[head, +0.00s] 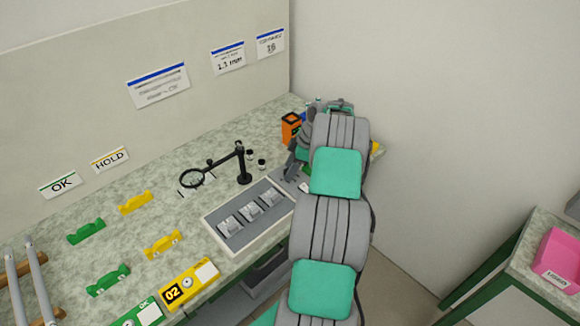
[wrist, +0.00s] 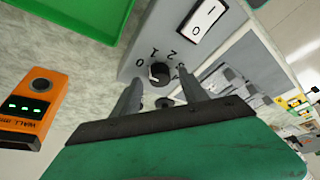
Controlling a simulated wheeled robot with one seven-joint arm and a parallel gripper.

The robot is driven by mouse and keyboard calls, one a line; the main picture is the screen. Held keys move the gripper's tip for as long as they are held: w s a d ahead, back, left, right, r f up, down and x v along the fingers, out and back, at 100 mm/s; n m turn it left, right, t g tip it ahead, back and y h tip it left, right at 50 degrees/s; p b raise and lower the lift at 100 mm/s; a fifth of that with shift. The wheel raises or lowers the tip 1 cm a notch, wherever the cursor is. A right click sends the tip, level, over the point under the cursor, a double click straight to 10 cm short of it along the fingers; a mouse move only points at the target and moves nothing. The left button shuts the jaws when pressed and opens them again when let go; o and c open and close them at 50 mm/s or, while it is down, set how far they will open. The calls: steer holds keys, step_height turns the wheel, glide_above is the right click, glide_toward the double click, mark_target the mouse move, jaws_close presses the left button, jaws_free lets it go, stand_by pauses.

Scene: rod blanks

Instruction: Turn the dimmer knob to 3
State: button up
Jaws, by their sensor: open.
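The dimmer knob (wrist: 159,73) is small, round and black, on a grey panel face in the wrist view. The digits 0, 1 and 2 are printed around it; a mark beyond the 2 is partly covered by my right-hand finger. I cannot clearly read where the knob points. My gripper (wrist: 160,76) is open, with one finger at each side of the knob in the picture. I cannot tell whether either finger touches it. In the head view, my gripper (head: 291,172) is low at the right end of the bench, and my arm hides the knob.
A black-and-white rocker switch (wrist: 203,20) sits on the same panel. An orange device (wrist: 36,105) and a green tray (wrist: 75,20) are near it. A magnifier stand (head: 242,165) and a grey tray with metal blocks (head: 232,242) stand left of my gripper in the head view.

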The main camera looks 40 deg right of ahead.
steer(key=shift+f, duration=0.15)
jaws_close()
stand_by(0.4)
